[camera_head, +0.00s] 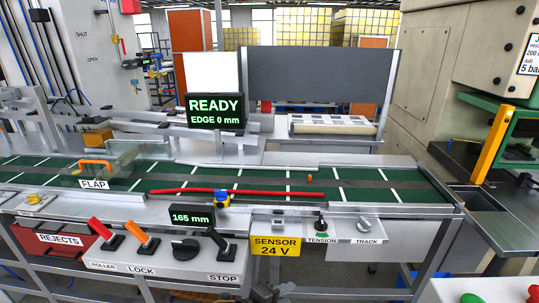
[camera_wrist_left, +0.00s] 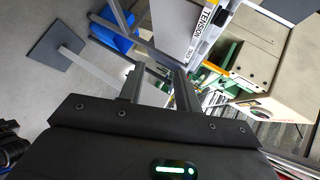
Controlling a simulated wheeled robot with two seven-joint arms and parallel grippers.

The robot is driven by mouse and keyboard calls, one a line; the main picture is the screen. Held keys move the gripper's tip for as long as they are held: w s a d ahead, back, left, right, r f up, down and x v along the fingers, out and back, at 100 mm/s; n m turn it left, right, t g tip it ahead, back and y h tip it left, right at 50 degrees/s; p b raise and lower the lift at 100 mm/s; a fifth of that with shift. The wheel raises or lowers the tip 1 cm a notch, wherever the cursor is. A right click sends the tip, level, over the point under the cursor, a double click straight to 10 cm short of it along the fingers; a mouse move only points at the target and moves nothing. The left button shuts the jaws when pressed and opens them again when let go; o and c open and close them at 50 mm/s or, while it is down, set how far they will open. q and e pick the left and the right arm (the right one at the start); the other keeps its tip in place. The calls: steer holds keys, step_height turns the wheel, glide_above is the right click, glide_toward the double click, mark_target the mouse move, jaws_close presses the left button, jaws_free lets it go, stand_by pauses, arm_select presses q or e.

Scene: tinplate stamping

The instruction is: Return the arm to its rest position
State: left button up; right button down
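My left gripper (camera_wrist_left: 158,88) shows in the left wrist view with its two dark fingers apart and nothing between them. It hangs in front of the machine, with the floor and a TENSION label beyond it. In the head view, a dark gripper part (camera_head: 270,292) shows at the bottom edge, below the yellow SENSOR 24 V sign (camera_head: 275,246); it seems to be the left one. My right gripper is not in view.
The green conveyor (camera_head: 385,185) runs across, with a red bar (camera_head: 245,191) along it. The lock levers (camera_head: 142,236), stop lever (camera_head: 220,243) and tension knob (camera_head: 321,224) line its front. The screen (camera_head: 215,111) reads READY, EDGE 0 mm.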

arm_select(q)
steer(key=s+a+f+n+g+y, duration=0.2)
steer(key=s+a+f+n+y, duration=0.15)
steer(key=s+a+n, duration=0.5)
steer(key=s+a+f+n+g+y, duration=0.1)
steer(key=s+a+f+n+y, duration=0.3)
steer(key=s+a+n, duration=0.5)
steer(key=s+a+f+n+g+y, duration=0.2)
steer(key=s+a+f+n, duration=0.4)
steer(key=a, duration=0.5)
step_height(320, 180, down, 24)
steer(key=s+g, duration=0.1)
steer(key=s+a+f+g, duration=0.1)
steer(key=s+a+f, duration=0.1)
steer(key=s+f, duration=1.4)
steer(key=shift+s+a+f+g, duration=0.15)
steer(key=shift+s+a+g, duration=0.15)
steer(key=shift+s, duration=0.1)
steer(key=shift+y, duration=0.25)
